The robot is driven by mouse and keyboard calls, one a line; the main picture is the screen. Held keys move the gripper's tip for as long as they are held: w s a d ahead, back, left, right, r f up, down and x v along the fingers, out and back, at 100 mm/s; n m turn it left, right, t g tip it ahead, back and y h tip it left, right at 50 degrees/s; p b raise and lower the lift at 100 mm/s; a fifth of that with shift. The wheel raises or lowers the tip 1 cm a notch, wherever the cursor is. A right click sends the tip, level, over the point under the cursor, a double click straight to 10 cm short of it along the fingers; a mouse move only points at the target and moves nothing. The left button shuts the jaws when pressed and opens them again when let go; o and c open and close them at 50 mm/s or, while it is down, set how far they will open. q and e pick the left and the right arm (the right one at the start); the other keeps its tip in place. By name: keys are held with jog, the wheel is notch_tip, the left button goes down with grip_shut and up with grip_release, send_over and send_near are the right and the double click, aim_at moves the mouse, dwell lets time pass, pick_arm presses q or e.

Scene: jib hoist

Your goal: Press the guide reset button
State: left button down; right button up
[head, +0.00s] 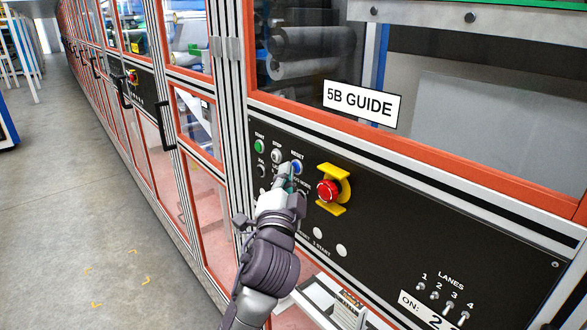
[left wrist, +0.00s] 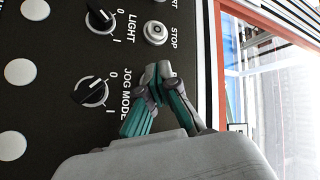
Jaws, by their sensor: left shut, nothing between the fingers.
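The blue reset button (head: 297,167) sits under the RESET label on the black control panel (head: 400,215) below the 5B GUIDE sign (head: 361,104). My left gripper (head: 287,170) is shut and empty, with its fingertips at the reset button, covering its lower left part. I cannot tell whether they touch it. In the left wrist view the closed fingers (left wrist: 158,76) lie over the panel just below the stop button (left wrist: 156,32); the reset button is hidden there. My right gripper is not in view.
A green start button (head: 259,146) and the pale stop button (head: 276,156) are left of reset. A red emergency stop (head: 328,190) with a yellow guard is close on the right. The light switch (left wrist: 101,18) and jog mode switch (left wrist: 92,92) are beside my fingers.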

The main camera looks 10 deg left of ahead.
pick_arm(q)
jog(key=shift+w+d, duration=0.1)
dwell(0.6)
jog(key=shift+s+a+p, duration=0.3)
jog(key=shift+s+a, duration=0.2)
jog(key=shift+s, duration=0.2)
jog(key=s+a, duration=0.1)
jog(key=s, duration=0.1)
jog(key=s+a+p, duration=0.1)
jog(key=s+a, duration=0.1)
jog(key=shift+p, duration=0.3)
dwell(0.3)
